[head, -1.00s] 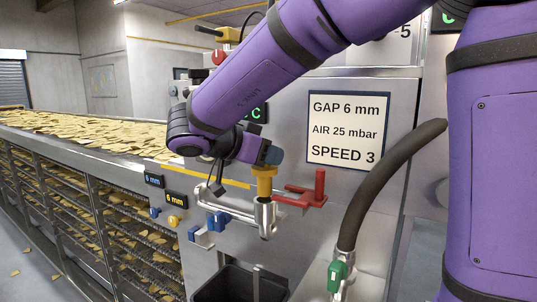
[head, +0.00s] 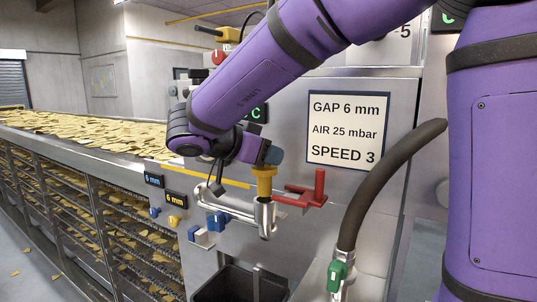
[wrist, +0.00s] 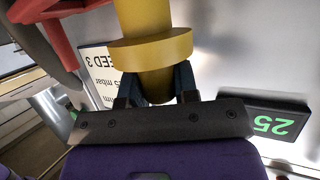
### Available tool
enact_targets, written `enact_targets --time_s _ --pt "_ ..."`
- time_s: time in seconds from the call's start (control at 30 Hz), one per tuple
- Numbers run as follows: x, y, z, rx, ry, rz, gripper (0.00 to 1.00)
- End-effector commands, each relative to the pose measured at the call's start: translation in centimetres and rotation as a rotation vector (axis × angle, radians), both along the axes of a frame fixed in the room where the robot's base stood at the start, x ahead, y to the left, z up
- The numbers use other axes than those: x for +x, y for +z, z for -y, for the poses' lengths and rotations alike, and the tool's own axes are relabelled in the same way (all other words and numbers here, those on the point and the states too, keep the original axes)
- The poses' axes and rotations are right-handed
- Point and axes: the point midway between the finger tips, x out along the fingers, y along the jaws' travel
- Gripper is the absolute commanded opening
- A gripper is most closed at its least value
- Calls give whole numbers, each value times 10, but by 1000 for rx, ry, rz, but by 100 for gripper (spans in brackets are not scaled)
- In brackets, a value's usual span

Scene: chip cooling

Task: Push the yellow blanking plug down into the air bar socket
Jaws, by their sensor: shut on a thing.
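The yellow blanking plug (head: 264,184) is upright, with a wide collar near its top. In the wrist view the plug (wrist: 150,48) shows large, with its collar just beyond the fingers. My gripper (head: 268,156) is shut on the plug's top end; its dark fingers (wrist: 156,86) clasp it from both sides. The air bar socket (head: 266,222) is a silver upright tube at the end of the metal pipes, directly below the plug. The plug's lower end is at the socket's mouth, and the collar stands clear above it. How deep the tip sits is hidden.
A red handle (head: 319,186) stands close right of the socket. A black bin (head: 236,284) is below, and a thick hose (head: 385,180) with a green valve is at right. A chip-covered conveyor (head: 80,135) runs along the left.

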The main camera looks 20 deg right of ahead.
Motion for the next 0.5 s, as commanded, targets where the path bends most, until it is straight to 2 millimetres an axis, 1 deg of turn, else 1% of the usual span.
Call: enact_targets --time_s 0.5 --pt "0 -9 0 0 0 -1 4"
